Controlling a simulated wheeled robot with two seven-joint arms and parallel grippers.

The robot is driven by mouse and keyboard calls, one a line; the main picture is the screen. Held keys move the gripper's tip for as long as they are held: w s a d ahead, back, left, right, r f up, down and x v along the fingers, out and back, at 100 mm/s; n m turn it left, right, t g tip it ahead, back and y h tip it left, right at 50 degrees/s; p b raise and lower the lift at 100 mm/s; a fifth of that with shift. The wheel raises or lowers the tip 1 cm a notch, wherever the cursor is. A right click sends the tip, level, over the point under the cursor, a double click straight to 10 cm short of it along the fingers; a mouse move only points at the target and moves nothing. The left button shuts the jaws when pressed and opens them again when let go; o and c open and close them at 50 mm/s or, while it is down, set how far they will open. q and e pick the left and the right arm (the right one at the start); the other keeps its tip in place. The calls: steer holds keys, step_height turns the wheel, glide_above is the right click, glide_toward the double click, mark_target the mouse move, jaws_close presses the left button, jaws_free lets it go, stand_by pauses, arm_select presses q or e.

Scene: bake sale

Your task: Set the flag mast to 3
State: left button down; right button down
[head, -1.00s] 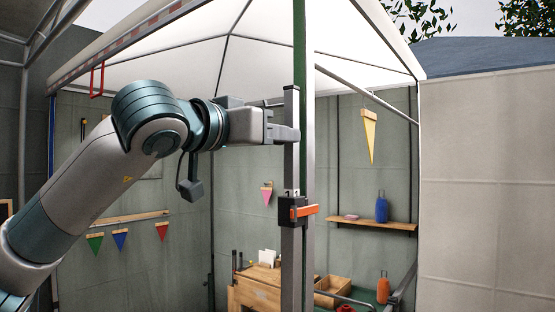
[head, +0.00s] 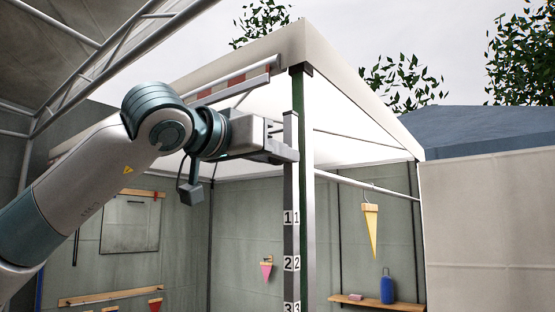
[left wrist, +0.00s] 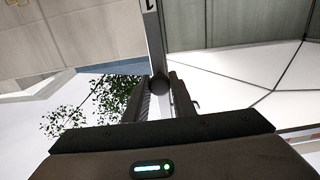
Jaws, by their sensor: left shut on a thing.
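The grey flag mast (head: 291,190) stands upright in front of the green canopy post. It carries the numbers 1, 2 and 3 from top to bottom, with 3 cut by the lower picture edge. My left gripper (head: 286,153) is shut on the mast between its top end and the 1. In the left wrist view the mast (left wrist: 155,40) runs down between the fingers of my left gripper (left wrist: 160,98). The collar with the orange clamp is below the head view and hidden. My right gripper is not in view.
The green canopy post (head: 307,190) stands close behind the mast, under the white canopy (head: 350,120). A yellow pennant (head: 370,230) hangs from a rail at right. A blue bottle (head: 387,288) stands on a wooden shelf (head: 405,307).

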arm_select(q)
steer(key=c, duration=1.5)
jaws_free()
steer(key=shift+c, duration=0.2)
steer(key=shift+s+a, duration=0.1)
steer(key=b+v, duration=0.7)
steer(key=v, duration=1)
